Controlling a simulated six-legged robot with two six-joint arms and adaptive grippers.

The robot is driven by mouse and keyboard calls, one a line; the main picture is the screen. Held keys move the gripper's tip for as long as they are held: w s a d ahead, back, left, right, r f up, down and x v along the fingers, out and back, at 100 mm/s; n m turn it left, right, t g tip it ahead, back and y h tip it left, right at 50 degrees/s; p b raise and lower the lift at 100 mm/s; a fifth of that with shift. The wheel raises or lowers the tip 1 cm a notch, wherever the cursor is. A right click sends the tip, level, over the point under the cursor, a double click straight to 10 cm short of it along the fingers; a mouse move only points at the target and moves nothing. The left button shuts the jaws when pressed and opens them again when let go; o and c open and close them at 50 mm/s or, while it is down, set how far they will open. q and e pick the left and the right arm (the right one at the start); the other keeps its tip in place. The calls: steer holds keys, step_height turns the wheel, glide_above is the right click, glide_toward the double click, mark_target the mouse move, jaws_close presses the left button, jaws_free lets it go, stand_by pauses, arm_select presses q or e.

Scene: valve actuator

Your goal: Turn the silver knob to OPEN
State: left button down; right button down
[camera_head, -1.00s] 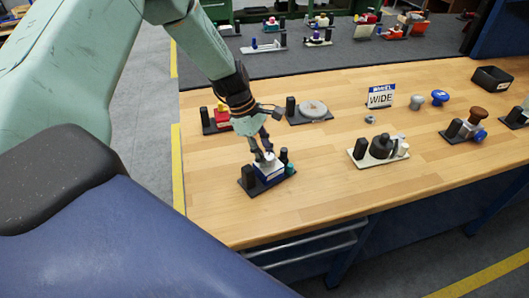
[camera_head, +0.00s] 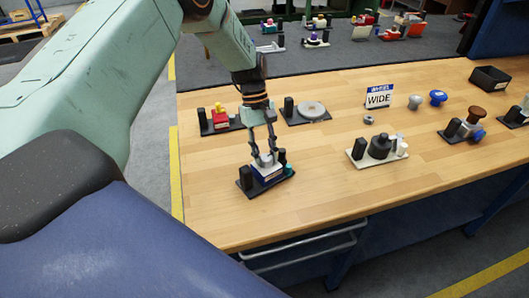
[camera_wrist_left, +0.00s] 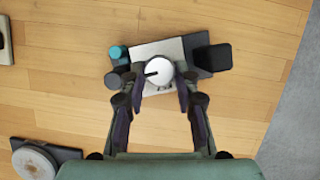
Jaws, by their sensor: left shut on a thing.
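The silver knob (camera_wrist_left: 158,72) is a round disc with a dark pointer line, on top of a pale box-shaped valve actuator (camera_wrist_left: 148,50) with a dark base. In the head view the actuator (camera_head: 266,176) stands near the front left of the wooden table. My left gripper (camera_wrist_left: 160,84) points down and is shut on the knob, one finger on each side of it. In the wrist view the pointer line points left. I cannot read an OPEN mark. My right gripper is not in view.
A black post (camera_head: 246,178) and a teal-capped post (camera_head: 288,169) flank the actuator. A red device (camera_head: 220,120) and a round grey disc device (camera_head: 311,110) stand behind it. A cream-based device (camera_head: 372,158) stands to the right. Bare table (camera_head: 320,200) lies between.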

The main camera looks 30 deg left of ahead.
arm_select(q)
steer(key=shift+m, duration=0.3)
steer(key=shift+s, duration=0.1)
steer(key=c, duration=1)
jaws_free()
